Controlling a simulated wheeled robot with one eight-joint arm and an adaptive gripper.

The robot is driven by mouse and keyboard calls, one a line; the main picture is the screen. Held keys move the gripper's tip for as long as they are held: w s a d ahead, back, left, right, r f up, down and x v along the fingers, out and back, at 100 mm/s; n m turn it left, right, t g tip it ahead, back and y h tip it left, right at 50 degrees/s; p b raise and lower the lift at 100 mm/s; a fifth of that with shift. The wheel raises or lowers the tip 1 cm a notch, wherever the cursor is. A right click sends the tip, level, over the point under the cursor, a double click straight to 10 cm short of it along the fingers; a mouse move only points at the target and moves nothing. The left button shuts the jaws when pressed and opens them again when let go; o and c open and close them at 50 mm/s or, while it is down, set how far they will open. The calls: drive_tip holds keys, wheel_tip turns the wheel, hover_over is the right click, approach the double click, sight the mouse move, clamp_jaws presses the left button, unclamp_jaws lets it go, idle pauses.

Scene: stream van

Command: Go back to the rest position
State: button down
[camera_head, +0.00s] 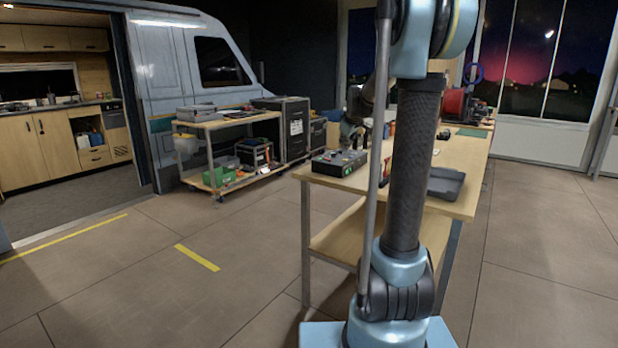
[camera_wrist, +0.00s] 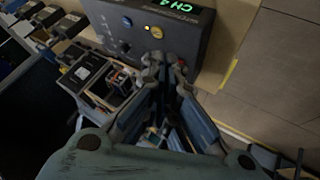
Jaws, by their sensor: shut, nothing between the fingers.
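My gripper (camera_wrist: 165,66) is shut and empty in the wrist view, its two fingertips together in front of a dark box (camera_wrist: 188,38) with a green "CH4" display. The gripper there is small and partly hidden by my arm, near a dark control box (camera_head: 340,162) with coloured buttons.
A grey tray (camera_head: 445,184) lies on the bench, right of my arm. A wheeled cart (camera_head: 228,122) with cases stands by the van (camera_head: 180,75) at left. Open floor (camera_head: 150,270) lies left of the bench, with yellow tape strips (camera_head: 197,257). More floor (camera_head: 545,240) is clear at right.

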drive_tip(key=s+f+m+g, duration=0.2)
drive_tip(key=s+f, duration=0.4)
drive_tip(key=s, duration=1)
drive_tip(key=s+f+m+g, duration=0.2)
drive_tip(key=s+f, duration=0.5)
drive_tip(key=s, duration=0.9)
drive_tip(key=s+f+m+g, duration=0.2)
drive_tip(key=s+f+m, duration=0.2)
drive_tip(key=s, duration=1.2)
wheel_tip(320, 180, down, 3)
drive_tip(key=shift+s+d+f+m+h, duration=0.1)
drive_tip(key=shift+s+d+m+h, duration=0.2)
drive_tip(key=shift+d+h, duration=0.1)
